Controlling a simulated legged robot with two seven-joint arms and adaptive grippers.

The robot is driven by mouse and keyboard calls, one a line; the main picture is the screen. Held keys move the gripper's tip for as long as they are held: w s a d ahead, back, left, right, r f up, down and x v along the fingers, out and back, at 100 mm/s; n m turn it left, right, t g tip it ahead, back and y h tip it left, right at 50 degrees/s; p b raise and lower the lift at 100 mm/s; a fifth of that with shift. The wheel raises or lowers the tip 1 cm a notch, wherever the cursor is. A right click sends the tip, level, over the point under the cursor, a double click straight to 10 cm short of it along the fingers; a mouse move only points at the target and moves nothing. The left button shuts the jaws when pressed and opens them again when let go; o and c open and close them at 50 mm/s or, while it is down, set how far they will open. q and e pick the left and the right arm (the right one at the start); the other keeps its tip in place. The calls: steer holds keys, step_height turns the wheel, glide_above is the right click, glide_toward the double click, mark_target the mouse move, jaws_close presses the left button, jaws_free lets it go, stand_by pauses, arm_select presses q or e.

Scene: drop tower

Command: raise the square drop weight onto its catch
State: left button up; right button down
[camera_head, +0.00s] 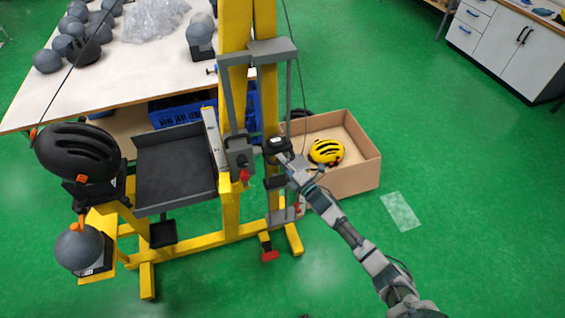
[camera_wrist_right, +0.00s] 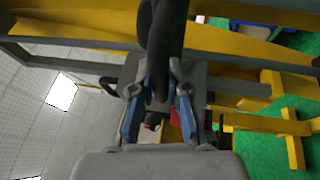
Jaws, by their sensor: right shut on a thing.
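The yellow drop tower (camera_head: 236,70) stands at the centre in the head view, with a grey guide frame (camera_head: 270,47) on its posts. A grey block (camera_head: 238,155) with a red knob (camera_head: 244,176) sits on the left guide. A black block (camera_head: 277,146) with a pale label sits on the right guide. I cannot tell surely which is the square weight. My right gripper (camera_head: 284,160) is at the black block. In the right wrist view my right gripper (camera_wrist_right: 159,105) has its blue-sided fingers closed around a dark curved handle (camera_wrist_right: 164,40). My left gripper is out of view.
A cardboard box (camera_head: 350,178) with a yellow helmet (camera_head: 326,152) stands just behind my right arm. A black helmet (camera_head: 78,152) and a grey tray (camera_head: 175,170) are at the left. A white table (camera_head: 120,75) stands behind.

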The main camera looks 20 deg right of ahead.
steer(key=shift+w+d+r, duration=0.1)
steer(key=shift+r, duration=0.35)
steer(key=c, duration=1.1)
jaws_free()
steer(key=shift+c, duration=0.2)
steer(key=shift+f, duration=0.35)
steer(key=v, duration=1.2)
